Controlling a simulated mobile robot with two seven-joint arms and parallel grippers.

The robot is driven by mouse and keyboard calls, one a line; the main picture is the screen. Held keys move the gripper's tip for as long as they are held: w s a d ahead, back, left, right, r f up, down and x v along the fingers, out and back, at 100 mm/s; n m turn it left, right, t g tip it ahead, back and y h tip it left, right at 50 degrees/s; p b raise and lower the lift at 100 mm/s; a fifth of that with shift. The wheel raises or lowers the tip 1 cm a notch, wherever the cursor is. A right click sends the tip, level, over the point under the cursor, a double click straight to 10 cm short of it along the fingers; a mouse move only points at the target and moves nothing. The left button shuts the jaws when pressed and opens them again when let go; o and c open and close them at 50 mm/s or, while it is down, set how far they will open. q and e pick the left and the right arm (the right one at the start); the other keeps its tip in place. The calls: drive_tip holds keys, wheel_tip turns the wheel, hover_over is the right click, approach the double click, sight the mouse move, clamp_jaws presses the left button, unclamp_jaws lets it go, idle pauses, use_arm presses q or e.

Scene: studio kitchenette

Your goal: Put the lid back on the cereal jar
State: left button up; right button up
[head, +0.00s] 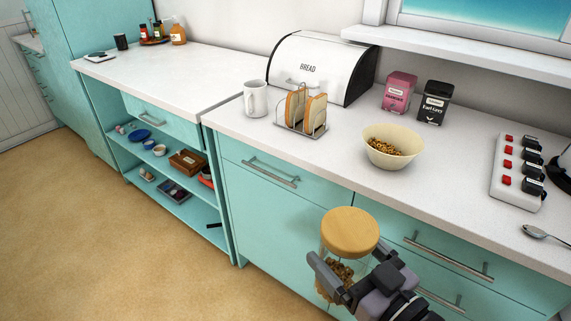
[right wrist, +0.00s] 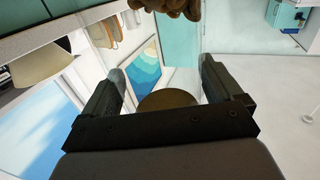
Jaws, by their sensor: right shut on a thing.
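The cereal jar (head: 340,273) is clear glass with brown cereal low inside. It is off the counter, in front of the drawers, in the head view. Its round wooden lid (head: 349,232) is on its top; whether it is fully seated I cannot tell. My right gripper (head: 350,258) is shut around the glass below the lid and hides part of the jar. In the right wrist view the lid (right wrist: 167,99) shows between the fingers (right wrist: 162,76), with cereal (right wrist: 165,8) at the top edge. My left gripper is not in view.
A cream bowl of cereal (head: 390,150) stands on the white counter (head: 330,160). A toast rack (head: 301,112), mug (head: 255,99), bread bin (head: 318,68), two tea boxes, a switch panel (head: 519,172) and a spoon (head: 546,236) are also there. Drawer handles stick out behind the jar.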

drive_tip(key=w+d+m+t+h, duration=0.1)
drive_tip(key=d+m+t+h, duration=0.2)
drive_tip(key=d+m+h, duration=0.4)
drive_tip(key=d+h, duration=0.3)
drive_tip(key=d, duration=0.4)
drive_tip(key=shift+w+d+f+t+h, duration=0.25)
drive_tip(key=shift+d+f+t+h, duration=0.05)
drive_tip(key=shift+d+f+h, duration=0.1)
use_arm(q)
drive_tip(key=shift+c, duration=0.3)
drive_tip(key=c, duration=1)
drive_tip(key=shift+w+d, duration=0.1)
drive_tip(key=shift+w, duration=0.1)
use_arm(e)
drive_tip(key=shift+d+m, duration=0.15)
drive_tip(key=shift+m, duration=0.15)
